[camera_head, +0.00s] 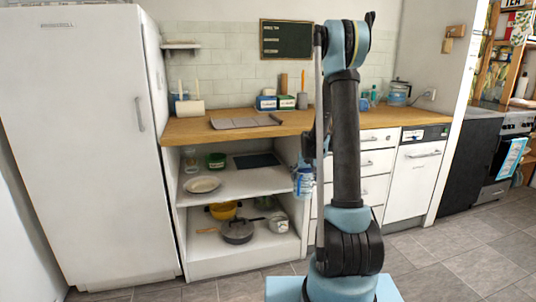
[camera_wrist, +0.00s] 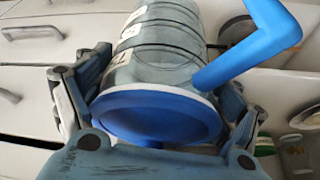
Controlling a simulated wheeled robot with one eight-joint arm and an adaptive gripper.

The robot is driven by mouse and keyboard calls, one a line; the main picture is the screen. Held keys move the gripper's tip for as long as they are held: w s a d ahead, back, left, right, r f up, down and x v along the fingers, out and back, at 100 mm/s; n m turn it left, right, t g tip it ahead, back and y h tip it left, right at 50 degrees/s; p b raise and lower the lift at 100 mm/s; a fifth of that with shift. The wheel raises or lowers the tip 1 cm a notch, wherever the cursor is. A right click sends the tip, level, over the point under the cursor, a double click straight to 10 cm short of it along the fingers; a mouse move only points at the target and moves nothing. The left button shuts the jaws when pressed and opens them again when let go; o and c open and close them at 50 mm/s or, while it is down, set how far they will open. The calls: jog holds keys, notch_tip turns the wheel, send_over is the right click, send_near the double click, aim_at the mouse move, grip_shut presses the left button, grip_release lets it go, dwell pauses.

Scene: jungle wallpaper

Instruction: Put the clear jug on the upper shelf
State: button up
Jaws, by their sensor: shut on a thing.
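The clear jug (camera_wrist: 160,45) has a blue lid and a blue handle. My gripper (camera_wrist: 165,108) is shut on it, with a finger on each side in the wrist view. In the head view the jug (camera_head: 304,183) hangs in front of the right end of the open cabinet, and my arm hides part of the gripper. The upper shelf (camera_head: 235,178) of that cabinet bears a white plate (camera_head: 202,184), a green bowl (camera_head: 216,160), a dark flat tray (camera_head: 257,160) and a clear jar (camera_head: 190,160). The jug is near the height of this shelf.
The lower shelf (camera_head: 215,262) holds a pan (camera_head: 237,231), a yellow bowl (camera_head: 223,210) and a pot (camera_head: 278,225). The wooden counter (camera_head: 185,130) is above. Drawers (camera_head: 376,160) stand to the right and a fridge (camera_head: 80,150) to the left. The upper shelf's front right part looks clear.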

aim_at(307, 197)
jog(key=shift+d+f, duration=0.25)
jog(key=shift+f, duration=0.3)
jog(key=shift+d+f, duration=0.25)
jog(key=shift+f, duration=0.3)
jog(key=s+f, duration=0.1)
jog(key=f, duration=0.1)
jog(key=s+f, duration=0.4)
jog(key=shift+f, duration=0.35)
jog(key=shift+s+f, duration=0.45)
jog(key=shift+s, duration=0.05)
